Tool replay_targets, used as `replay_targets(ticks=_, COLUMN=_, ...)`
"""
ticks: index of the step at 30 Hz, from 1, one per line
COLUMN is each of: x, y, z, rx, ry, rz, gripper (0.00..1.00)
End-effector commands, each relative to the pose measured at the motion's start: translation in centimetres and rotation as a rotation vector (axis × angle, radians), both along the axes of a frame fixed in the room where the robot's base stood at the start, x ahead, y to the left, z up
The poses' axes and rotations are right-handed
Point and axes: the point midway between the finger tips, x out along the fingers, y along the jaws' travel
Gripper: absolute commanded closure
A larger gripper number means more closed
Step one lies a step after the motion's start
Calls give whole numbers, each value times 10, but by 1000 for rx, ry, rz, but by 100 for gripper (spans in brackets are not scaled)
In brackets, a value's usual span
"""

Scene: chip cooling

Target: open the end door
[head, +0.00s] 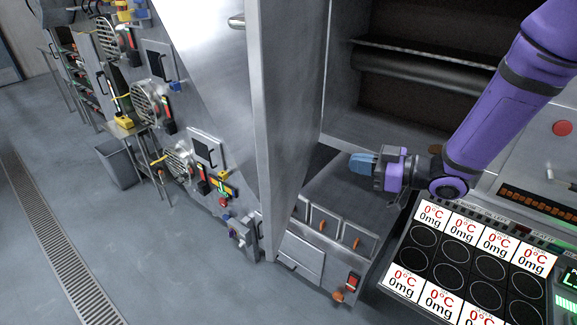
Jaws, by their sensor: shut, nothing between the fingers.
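The end door (292,120) is a tall grey metal panel in the middle of the head view. It stands swung out from a dark cabinet opening (430,85), which shows to its right. A short metal handle (237,21) sticks out on the left side of the door near the top. My gripper (354,163) has blue fingers and is shut and empty. It is in front of the opening's lower part, to the right of the door and apart from it in the picture. The top of the door is out of frame.
Below the opening are small drawers with orange latches (325,222) and a panel of round plates with readouts (465,265). A row of machines with fans (150,105) runs along the left. A grey bin (118,163) stands there. The floor at lower left is clear, with a drain grate (62,240).

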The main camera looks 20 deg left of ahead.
Motion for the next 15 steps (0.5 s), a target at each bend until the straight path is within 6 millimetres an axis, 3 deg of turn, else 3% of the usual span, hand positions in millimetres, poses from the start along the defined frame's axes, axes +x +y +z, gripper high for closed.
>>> replay_targets(ticks=6, x=-24, y=14, z=-19, rx=125, ry=68, rz=135, gripper=100)
replay_targets(ticks=11, x=-29, y=21, z=-21, rx=150, ry=80, rz=159, gripper=100)
replay_targets(ticks=15, x=-29, y=38, z=-20, rx=150, ry=79, rz=161, gripper=100)
